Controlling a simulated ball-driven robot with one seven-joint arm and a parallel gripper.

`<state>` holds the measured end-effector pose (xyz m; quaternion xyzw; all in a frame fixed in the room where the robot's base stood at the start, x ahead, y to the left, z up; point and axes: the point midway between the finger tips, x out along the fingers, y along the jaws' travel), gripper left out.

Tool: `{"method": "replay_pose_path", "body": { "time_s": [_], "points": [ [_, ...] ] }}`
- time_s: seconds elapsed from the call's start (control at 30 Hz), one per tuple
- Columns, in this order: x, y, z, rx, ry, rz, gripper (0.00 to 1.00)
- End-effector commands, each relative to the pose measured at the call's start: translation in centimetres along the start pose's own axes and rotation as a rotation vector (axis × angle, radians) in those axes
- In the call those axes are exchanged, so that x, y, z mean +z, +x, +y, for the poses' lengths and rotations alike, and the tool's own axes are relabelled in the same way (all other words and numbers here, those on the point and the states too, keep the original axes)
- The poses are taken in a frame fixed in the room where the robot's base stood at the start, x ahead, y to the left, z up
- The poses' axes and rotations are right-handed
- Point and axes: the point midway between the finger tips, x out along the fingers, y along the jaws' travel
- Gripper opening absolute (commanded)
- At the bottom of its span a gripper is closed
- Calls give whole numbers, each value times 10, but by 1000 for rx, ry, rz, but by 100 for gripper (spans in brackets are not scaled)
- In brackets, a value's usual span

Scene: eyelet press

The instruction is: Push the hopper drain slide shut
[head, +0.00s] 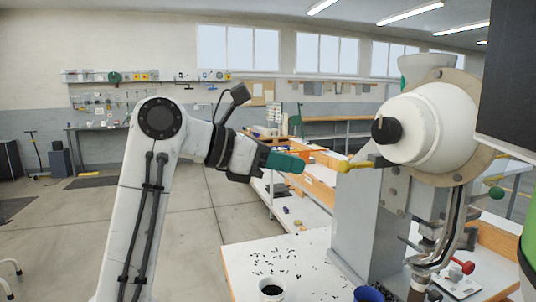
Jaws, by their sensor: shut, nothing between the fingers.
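My gripper (288,162) has teal fingers, is shut and empty, and points right at mid-height in the head view. The eyelet press carries a white rounded hopper drum (430,122) with a black knob at the right. A yellow tab (354,166), which looks like the drain slide's handle, sticks out to the left from below the drum. My fingertips are left of this tab at about the same height, with a visible gap between them. How far the slide stands out, and the depth between gripper and tab, I cannot tell.
The press's grey column (364,225) stands on a white-topped bench (322,262). Small dark eyelets are scattered there near a white cup (271,288) and a blue bowl (369,294). A red-knobbed lever (467,267) is at the lower right. Open floor lies to the left.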

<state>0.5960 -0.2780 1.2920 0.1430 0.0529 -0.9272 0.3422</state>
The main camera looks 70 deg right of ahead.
Motion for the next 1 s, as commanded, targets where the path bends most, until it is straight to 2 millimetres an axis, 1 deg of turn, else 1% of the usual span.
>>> {"method": "replay_pose_path", "body": {
  "time_s": [0.03,0.2,0.4,0.6,0.9,0.97,1.0],
  "points": [
    [1,11,-1,-5,2,0,0],
    [3,42,-1,-4,2,-2,0],
    [11,66,-1,-2,0,-1,0],
    [12,74,0,0,-1,-2,0],
    [12,75,0,0,-1,-1,0],
    [12,80,0,-1,0,1,0],
    [12,85,0,-2,0,2,0]
  ]
}}
